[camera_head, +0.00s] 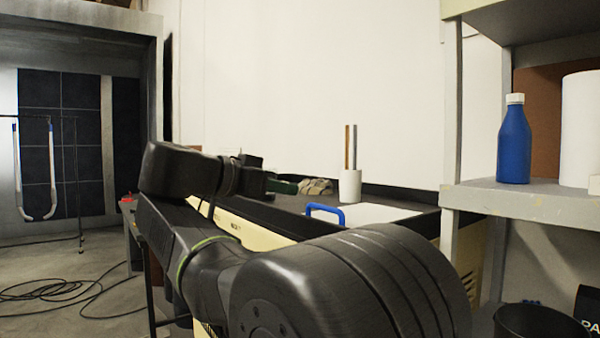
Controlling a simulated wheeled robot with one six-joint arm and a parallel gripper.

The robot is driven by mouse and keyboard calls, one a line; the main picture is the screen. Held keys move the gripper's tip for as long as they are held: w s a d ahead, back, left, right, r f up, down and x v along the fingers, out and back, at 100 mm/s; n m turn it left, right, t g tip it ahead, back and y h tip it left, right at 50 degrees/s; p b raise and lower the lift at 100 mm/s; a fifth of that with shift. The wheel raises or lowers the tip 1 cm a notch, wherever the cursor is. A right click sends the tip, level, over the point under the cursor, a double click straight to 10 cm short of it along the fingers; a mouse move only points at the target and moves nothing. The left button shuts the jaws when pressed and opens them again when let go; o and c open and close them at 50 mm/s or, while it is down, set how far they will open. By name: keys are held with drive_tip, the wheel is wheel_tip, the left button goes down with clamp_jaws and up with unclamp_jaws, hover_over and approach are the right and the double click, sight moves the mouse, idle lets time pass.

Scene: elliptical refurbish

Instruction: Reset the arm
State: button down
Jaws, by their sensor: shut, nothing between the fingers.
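My black arm reaches up from the lower middle of the head view and bends back at an elbow on the left. Its upper link points right and ends in my gripper (271,180), in front of the back of the worktop. The gripper is small and seen from the side. It is shut, and I see nothing held in it. A dark green item shows just beside its tip; I cannot tell whether they touch.
At right, a shelf (525,197) carries a blue bottle (514,142) and a white roll (581,130). Black cables (60,290) lie on the open floor at left.

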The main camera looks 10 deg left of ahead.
drive_tip(key=shift+s+a+f, duration=0.95)
drive_tip(key=shift+s+a, duration=0.2)
drive_tip(key=shift+w, duration=0.1)
